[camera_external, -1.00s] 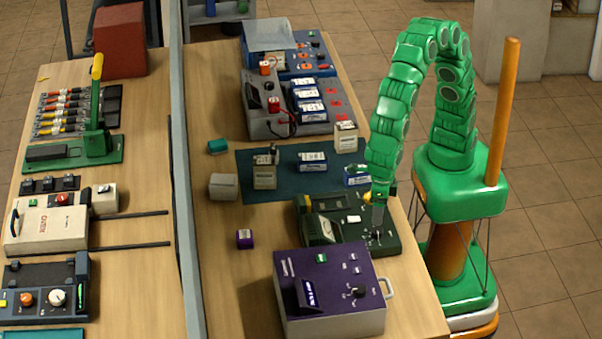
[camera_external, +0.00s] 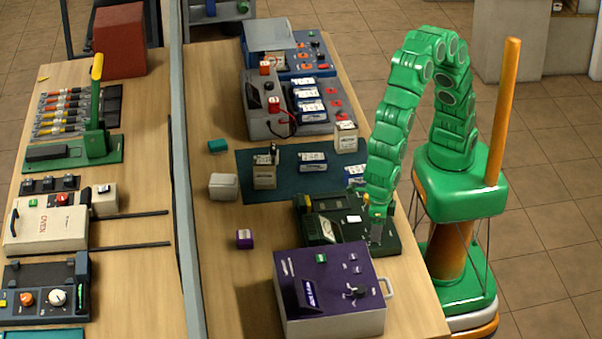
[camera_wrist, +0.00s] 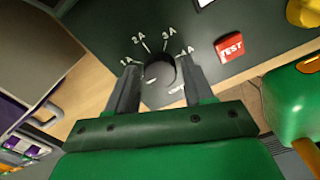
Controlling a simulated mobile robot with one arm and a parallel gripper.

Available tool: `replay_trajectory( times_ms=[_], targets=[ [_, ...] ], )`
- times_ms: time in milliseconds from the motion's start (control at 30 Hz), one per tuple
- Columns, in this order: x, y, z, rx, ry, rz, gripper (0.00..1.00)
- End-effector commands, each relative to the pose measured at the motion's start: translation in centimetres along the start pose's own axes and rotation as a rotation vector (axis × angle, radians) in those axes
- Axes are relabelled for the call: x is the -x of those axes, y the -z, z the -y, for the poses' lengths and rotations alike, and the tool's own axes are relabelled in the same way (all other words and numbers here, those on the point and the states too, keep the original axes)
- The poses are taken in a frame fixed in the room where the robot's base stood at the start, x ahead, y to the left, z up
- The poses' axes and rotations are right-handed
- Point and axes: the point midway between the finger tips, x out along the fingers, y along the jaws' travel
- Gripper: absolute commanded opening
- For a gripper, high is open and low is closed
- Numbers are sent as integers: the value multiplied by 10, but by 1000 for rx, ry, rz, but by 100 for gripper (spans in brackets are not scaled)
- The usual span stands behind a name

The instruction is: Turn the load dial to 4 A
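The dark green tester (camera_external: 318,226) lies on the workbench in the external view, behind the purple box. In the wrist view its black round load dial (camera_wrist: 158,72) sits on the dark panel, with the white marks 1A, 2A, 3A and 4A in an arc above it. I cannot read clearly where the dial points. My gripper (camera_wrist: 160,88) is open, one finger to the left of the dial and one to the right, near the 4A mark. Gaps show between fingers and dial. In the external view my gripper (camera_external: 378,234) is low over the tester's right end and hides the dial.
A red TEST button (camera_wrist: 229,47) is right of the dial. The purple box (camera_external: 330,290) with a black knob stands close in front of the tester. A teal mat (camera_external: 285,182) with several batteries lies behind it. Bare wood shows left of the tester.

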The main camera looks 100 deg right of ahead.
Motion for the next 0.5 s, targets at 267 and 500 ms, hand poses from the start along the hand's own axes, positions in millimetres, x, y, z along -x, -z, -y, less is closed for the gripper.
replay_trajectory(
  times_ms=[267, 500],
  targets=[
    [0, 0, 0, 0, 0, 0, 9],
    [0, 0, 0, -21, 0, 0, 9]
  ],
)
